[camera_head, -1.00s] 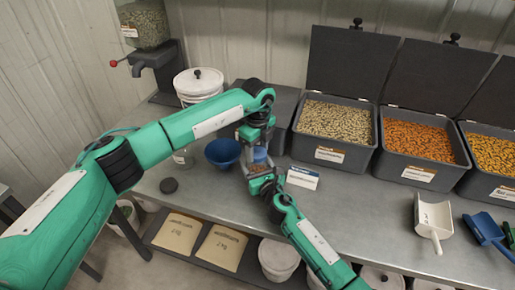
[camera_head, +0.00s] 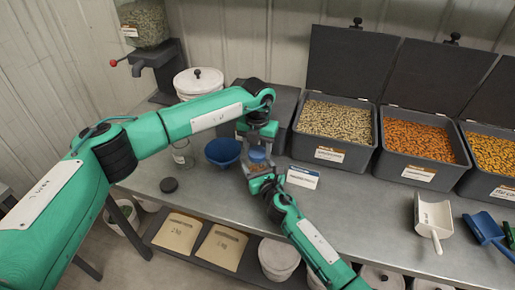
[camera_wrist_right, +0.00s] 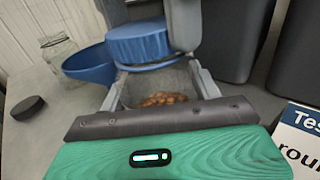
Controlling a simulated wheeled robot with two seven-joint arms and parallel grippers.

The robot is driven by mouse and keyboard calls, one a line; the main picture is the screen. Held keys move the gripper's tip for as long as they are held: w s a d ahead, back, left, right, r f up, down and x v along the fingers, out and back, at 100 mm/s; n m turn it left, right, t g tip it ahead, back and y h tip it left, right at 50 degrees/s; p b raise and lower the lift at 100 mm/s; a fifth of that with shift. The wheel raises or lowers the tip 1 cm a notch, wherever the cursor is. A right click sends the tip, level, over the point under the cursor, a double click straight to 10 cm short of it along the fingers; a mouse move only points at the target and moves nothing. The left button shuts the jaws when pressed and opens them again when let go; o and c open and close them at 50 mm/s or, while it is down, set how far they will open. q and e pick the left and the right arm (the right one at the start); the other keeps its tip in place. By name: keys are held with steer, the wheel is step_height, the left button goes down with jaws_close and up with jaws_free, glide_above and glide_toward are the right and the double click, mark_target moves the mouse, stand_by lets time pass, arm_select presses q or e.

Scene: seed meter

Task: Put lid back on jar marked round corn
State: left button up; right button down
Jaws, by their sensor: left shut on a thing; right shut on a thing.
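A clear jar with brown seeds (camera_wrist_right: 163,99) stands between the fingers of my right gripper (camera_wrist_right: 160,80), which is shut on it. In the head view my right gripper (camera_head: 259,172) reaches it from below. A blue lid (camera_wrist_right: 140,44) is at the jar's mouth; it also shows in the head view (camera_head: 257,154). My left gripper (camera_head: 258,143) is shut on the lid from above; one of its grey fingers shows beside the lid in the right wrist view. Whether the lid is fully seated I cannot tell. The sign (camera_wrist_right: 300,140), partly cut off, reads "Tes" and "rou".
A blue funnel (camera_head: 222,151), an empty glass jar (camera_head: 183,155) and a dark disc (camera_head: 169,185) are left of the jar. Open seed bins (camera_head: 333,130) stand at the back right. A white scoop (camera_head: 433,218) and blue scoop (camera_head: 485,230) lie at right. The front middle counter is bare.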

arm_select(q)
steer(key=m, duration=1.5)
steer(key=o, duration=1.1)
steer(key=shift+o, duration=0.2)
step_height(320, 180, up, 12)
